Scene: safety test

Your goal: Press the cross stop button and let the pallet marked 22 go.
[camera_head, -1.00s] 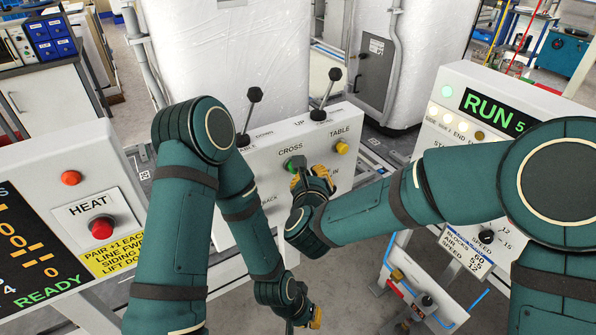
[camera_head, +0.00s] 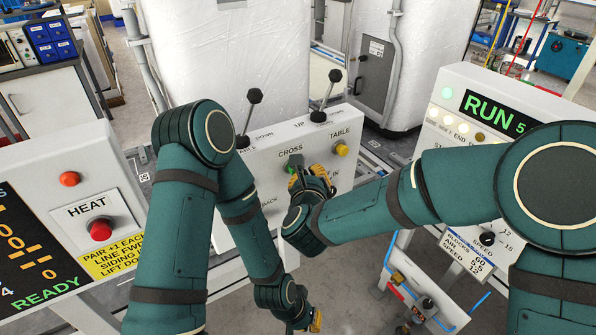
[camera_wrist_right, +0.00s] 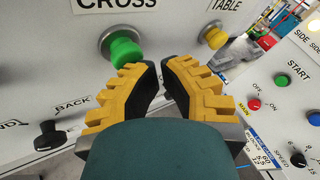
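A green button (camera_head: 294,162) sits under the word CROSS on the white sloping panel (camera_head: 262,149). It also shows in the right wrist view (camera_wrist_right: 122,50), uncovered. My right gripper (camera_head: 318,172) is at the panel, just beside and below the green button. In the right wrist view my right gripper (camera_wrist_right: 160,66) has its yellow fingertips nearly together, with nothing held; contact with the button cannot be told. My left gripper (camera_head: 316,321) hangs low at the bottom of the head view, mostly hidden by its wrist. No pallet marked 22 can be made out.
A yellow button (camera_head: 341,149) under TABLE is right of the green one. Two black-knobbed levers (camera_head: 254,97) (camera_head: 335,75) stand behind the panel's top edge. A HEAT panel with a red button (camera_head: 99,230) is at left, and a RUN console (camera_head: 488,108) at right.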

